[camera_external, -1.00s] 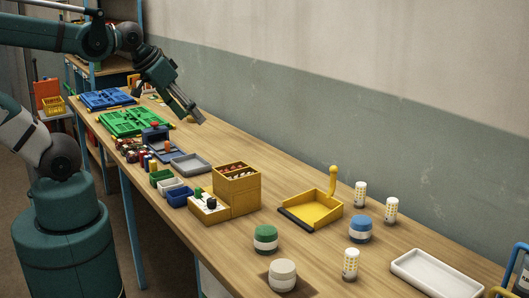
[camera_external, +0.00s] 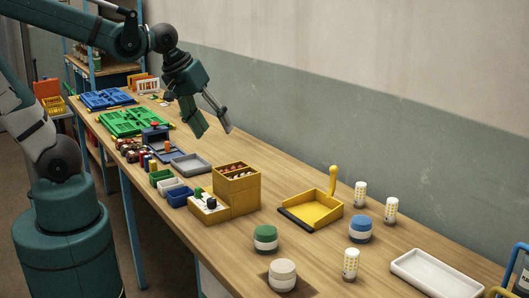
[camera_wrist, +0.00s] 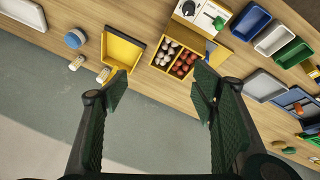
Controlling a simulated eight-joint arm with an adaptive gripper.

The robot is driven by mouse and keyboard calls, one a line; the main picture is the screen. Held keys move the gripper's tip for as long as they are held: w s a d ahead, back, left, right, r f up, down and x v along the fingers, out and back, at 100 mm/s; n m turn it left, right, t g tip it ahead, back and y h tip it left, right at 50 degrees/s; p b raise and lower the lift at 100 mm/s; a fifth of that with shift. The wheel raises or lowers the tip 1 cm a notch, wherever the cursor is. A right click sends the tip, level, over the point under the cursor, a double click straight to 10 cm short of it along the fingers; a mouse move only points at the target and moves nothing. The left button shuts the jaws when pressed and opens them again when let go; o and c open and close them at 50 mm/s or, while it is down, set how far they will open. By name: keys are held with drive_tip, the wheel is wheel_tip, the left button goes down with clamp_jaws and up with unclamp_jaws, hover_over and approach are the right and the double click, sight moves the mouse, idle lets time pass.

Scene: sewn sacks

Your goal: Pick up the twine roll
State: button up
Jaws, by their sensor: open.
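Several squat round pieces stand at the front of the bench in the external view. A plain cream one (camera_external: 282,275) sits on a dark square patch and looks most like the twine roll, though I cannot be sure. A green-and-white one (camera_external: 265,239) and a blue-and-white one (camera_external: 360,229) stand near it. The blue one also shows in the wrist view (camera_wrist: 75,38). My gripper (camera_external: 213,124) is open and empty, high above the bench behind the yellow box, well away from these pieces. Its spread fingers also show in the wrist view (camera_wrist: 160,87).
A yellow compartment box (camera_external: 238,186), a yellow dustpan (camera_external: 312,211) with an upright handle and several white dotted cylinders (camera_external: 391,210) stand around. A white tray (camera_external: 436,274) lies front right. Small bins (camera_external: 180,197) and green (camera_external: 135,122) trays fill the left. A wall runs behind.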

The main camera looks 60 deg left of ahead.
drive_tip(key=w+d+f+n+g, duration=0.35)
drive_tip(key=d+f+n, duration=0.35)
drive_tip(key=d+f, duration=0.3)
drive_tip(key=n+g, duration=0.2)
drive_tip(key=n, duration=0.5)
hover_over(265, 228)
drive_tip(key=shift+y, duration=0.4)
drive_tip(key=f, duration=0.6)
drive_tip(key=f+b, duration=0.1)
drive_tip(key=f, duration=0.2)
drive_tip(key=shift+w+a+f, duration=0.15)
drive_tip(key=shift+a+f, duration=0.15)
drive_tip(key=shift+f, duration=0.1)
drive_tip(key=shift+d+f+n, duration=0.3)
drive_tip(key=shift+f, duration=0.1)
drive_tip(key=shift+f, duration=1.3)
drive_tip(key=shift+f, duration=0.1)
drive_tip(key=shift+a+f, duration=0.1)
drive_tip(key=shift+f, duration=2.35)
